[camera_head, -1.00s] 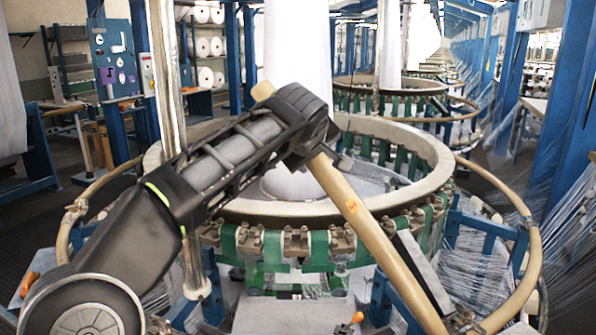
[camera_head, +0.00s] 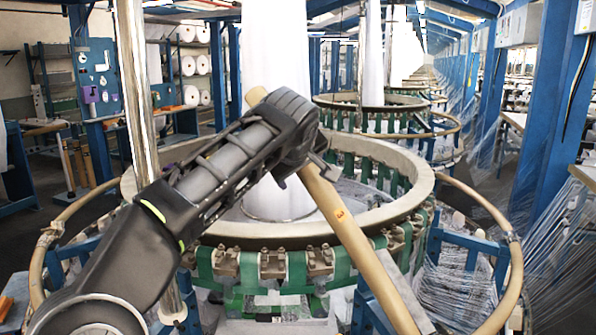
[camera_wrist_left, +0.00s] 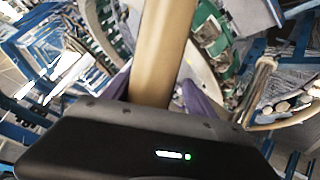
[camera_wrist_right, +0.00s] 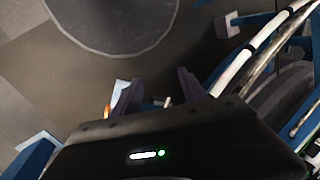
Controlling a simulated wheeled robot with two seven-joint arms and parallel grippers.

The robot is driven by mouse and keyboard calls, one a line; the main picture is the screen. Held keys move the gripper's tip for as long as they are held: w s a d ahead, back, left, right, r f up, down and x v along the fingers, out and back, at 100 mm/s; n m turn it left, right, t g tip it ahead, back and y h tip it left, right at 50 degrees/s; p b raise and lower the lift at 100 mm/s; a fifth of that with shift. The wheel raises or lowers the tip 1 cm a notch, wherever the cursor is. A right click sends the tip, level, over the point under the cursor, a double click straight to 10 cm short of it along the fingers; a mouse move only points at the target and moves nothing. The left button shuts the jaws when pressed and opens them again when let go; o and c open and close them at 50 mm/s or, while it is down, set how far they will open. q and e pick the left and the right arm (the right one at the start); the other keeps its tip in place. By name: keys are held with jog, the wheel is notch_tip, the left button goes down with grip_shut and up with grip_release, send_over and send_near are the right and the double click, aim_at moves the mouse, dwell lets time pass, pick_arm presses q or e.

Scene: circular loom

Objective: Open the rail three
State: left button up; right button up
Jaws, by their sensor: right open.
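A tan rail (camera_head: 352,235) with a small red mark, which looks like a 3, slants across the front of the circular loom (camera_head: 262,232). Its upper end stands above the loom ring and its lower end leaves the picture at the bottom. My left gripper (camera_head: 307,172) is on the rail's upper part. In the left wrist view the rail (camera_wrist_left: 160,45) runs between the purple fingers of my left gripper (camera_wrist_left: 160,92), one on each side. My right gripper (camera_wrist_right: 155,92) shows only in the right wrist view, open and empty above the dark floor.
Curved tan rails (camera_head: 507,270) stand around the loom at right and left. A shiny metal post (camera_head: 135,90) rises at left. Thin white threads (camera_head: 565,235) hang at right beside a blue pillar (camera_head: 548,110). White fabric (camera_head: 275,60) rises from the loom's middle.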

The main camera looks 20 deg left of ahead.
pick_arm(q)
jog(key=shift+s+r, duration=0.15)
jog(key=shift+s+r, duration=0.15)
jog(key=shift+s, duration=0.05)
jog(key=b+v, duration=0.1)
jog(key=v, duration=0.6)
jog(key=shift+s+r, duration=0.1)
jog(key=shift+r, duration=0.05)
